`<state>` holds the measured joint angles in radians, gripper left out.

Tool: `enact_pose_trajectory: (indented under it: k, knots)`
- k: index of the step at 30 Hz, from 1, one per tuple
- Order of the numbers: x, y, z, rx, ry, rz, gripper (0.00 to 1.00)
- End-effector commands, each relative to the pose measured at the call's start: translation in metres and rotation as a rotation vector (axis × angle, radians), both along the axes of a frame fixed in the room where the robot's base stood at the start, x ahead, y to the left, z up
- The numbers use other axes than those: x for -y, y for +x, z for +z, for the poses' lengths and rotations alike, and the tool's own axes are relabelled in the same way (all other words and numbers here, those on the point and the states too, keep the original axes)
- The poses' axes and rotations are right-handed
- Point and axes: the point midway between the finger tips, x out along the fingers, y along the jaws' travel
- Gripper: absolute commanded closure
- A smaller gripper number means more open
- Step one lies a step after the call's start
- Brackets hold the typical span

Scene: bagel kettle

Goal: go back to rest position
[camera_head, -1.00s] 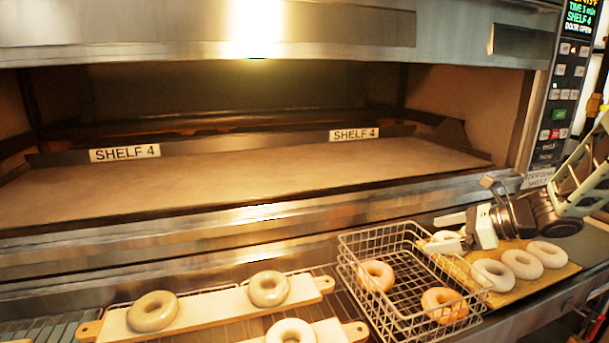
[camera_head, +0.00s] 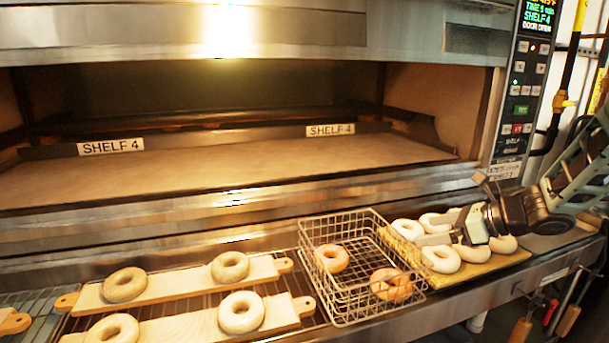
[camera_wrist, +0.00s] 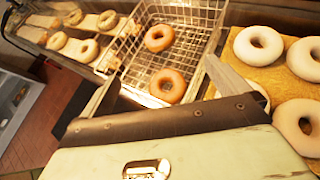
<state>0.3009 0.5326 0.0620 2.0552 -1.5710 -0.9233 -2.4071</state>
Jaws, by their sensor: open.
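My gripper (camera_head: 428,229) is open and empty in the head view. It is above the pale bagels (camera_head: 441,259) on the yellow board (camera_head: 482,267), just right of the wire basket (camera_head: 325,283). In the wrist view, one grey finger (camera_wrist: 228,76) shows between the basket and the board, partly covering a bagel. My gripper's body fills the bottom of that view. The basket holds two browner bagels, one near its left side (camera_head: 331,258) and one near its front right (camera_head: 390,285).
The oven's open shelf (camera_head: 230,170), marked SHELF 4, is empty. Wooden peels (camera_head: 176,283) with several bagels lie on a rack at the front left. The control panel (camera_head: 524,85) reads door open. Tools with wooden handles (camera_head: 568,320) hang at the lower right.

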Motion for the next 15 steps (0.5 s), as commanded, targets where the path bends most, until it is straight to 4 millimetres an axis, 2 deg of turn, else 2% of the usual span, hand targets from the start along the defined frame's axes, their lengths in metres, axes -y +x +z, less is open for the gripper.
enact_pose_trajectory:
  k: [8, 15]
  knots:
    - [-0.024, 0.007, 0.002, -0.150, 0.086, -0.215, 0.00]
    - [-0.055, 0.003, 0.002, -0.377, 0.241, -0.530, 0.00]
